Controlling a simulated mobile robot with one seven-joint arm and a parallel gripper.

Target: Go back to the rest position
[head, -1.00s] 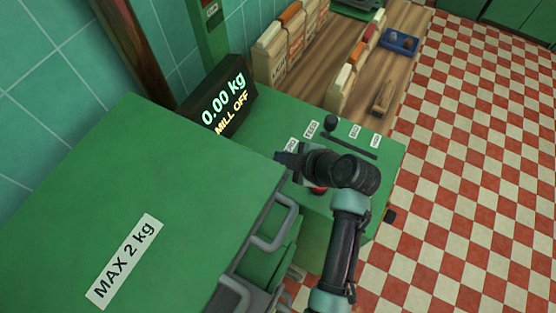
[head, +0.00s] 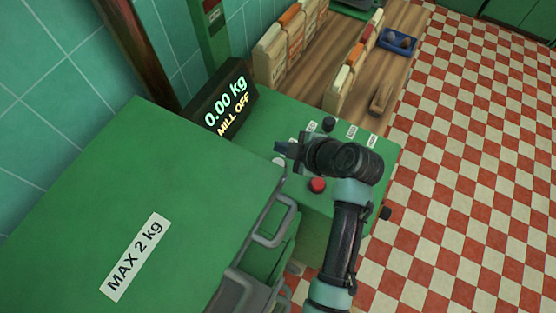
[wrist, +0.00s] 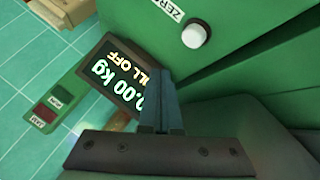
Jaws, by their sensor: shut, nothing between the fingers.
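My gripper (head: 284,148) is above the green control panel (head: 262,120), left of the black wrist joint in the head view. In the wrist view my gripper (wrist: 160,100) shows its two fingers together with nothing between them. It holds nothing, and I cannot tell its exact height above the panel. The display (head: 222,103) behind reads "0.00 kg" and "MILL OFF"; it also shows in the wrist view (wrist: 120,75). A red button (head: 317,185) sits on the panel below my arm. A white button (wrist: 195,35) marked "ZERO" shows in the wrist view.
A large green box (head: 80,210) labelled "MAX 2 kg" with grey handles (head: 272,222) stands at the left. A wooden counter (head: 345,45) with upright packets, a blue tray (head: 397,41) and a wooden block (head: 381,98) is behind. Checkered floor (head: 480,150) lies open at the right.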

